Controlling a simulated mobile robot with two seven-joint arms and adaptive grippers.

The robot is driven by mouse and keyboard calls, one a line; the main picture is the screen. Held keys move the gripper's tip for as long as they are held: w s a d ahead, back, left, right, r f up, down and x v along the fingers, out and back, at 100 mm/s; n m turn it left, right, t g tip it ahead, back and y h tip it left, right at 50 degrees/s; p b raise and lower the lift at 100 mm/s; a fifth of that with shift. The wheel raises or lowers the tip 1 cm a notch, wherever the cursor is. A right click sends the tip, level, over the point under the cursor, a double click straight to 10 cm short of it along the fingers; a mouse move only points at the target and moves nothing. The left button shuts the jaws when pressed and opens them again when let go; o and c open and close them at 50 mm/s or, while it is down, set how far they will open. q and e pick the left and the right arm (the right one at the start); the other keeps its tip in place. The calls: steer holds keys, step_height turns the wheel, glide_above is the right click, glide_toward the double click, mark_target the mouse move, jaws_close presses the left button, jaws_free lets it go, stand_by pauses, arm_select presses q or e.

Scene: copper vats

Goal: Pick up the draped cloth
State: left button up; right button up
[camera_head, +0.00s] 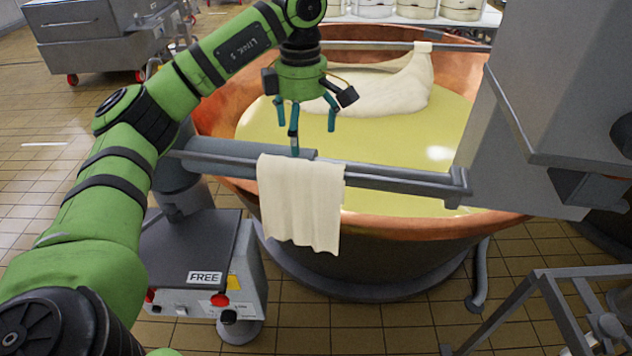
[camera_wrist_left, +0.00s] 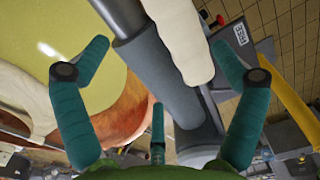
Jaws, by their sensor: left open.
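The draped cloth (camera_head: 300,203) is cream white and hangs over the grey bar (camera_head: 400,184) at the near side of the copper vat. Its lower edge hangs freely in front of the vat wall. My left gripper (camera_head: 305,125) is open and empty, just above and behind the cloth's top edge. In the left wrist view the cloth (camera_wrist_left: 178,40) runs down between the open teal fingers (camera_wrist_left: 160,75), over the grey bar. The fingers do not appear closed on it. My right gripper is not in view.
The copper vat (camera_head: 470,75) holds yellow liquid and a larger white cloth bundle (camera_head: 385,90) tied at the far bar. A grey machine (camera_head: 545,100) stands at right. A grey box marked FREE (camera_head: 205,280) stands below left. A metal frame (camera_head: 545,300) is at lower right.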

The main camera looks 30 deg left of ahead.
mark_target(302, 159)
arm_select(q)
steer(key=shift+s+f, duration=0.5)
steer(key=shift+s, duration=0.4)
steer(key=shift+s+d+f+p, duration=0.1)
steer(key=shift+d+f+p, duration=0.15)
steer(key=shift+f+p, duration=0.5)
steer(key=f, duration=0.3)
steer(key=shift+w+d, duration=0.15)
steer(key=shift+w, duration=0.05)
steer(key=shift+f, duration=0.35)
steer(key=c, duration=1.5)
steer(key=shift+c, duration=1.3)
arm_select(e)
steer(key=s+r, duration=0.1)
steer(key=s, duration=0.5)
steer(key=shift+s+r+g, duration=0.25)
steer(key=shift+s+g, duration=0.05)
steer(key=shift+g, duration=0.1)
